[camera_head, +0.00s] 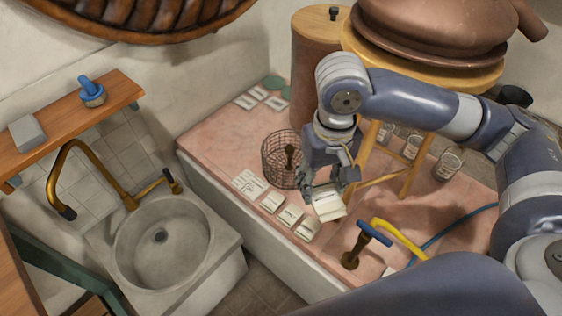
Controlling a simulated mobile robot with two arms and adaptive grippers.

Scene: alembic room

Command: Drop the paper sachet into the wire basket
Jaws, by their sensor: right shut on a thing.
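A pale paper sachet (328,206) is held between the fingers of my right gripper (328,188), which points down over the pink counter. The sachet is just to the right of the wire basket (272,160) and apart from it. The basket is a round, dark mesh container standing on the counter, and my gripper hides part of its right side. A dark upright handle or tap shows at the basket; I cannot tell whether it is inside or behind. My left gripper is not in view.
Several other sachets (290,215) lie along the counter's front edge (230,195). A blue-handled tap (372,234) with a yellow hose stands at the right front. Glass jars (412,146) and a wooden stand are behind. A stone sink (165,245) is at the left.

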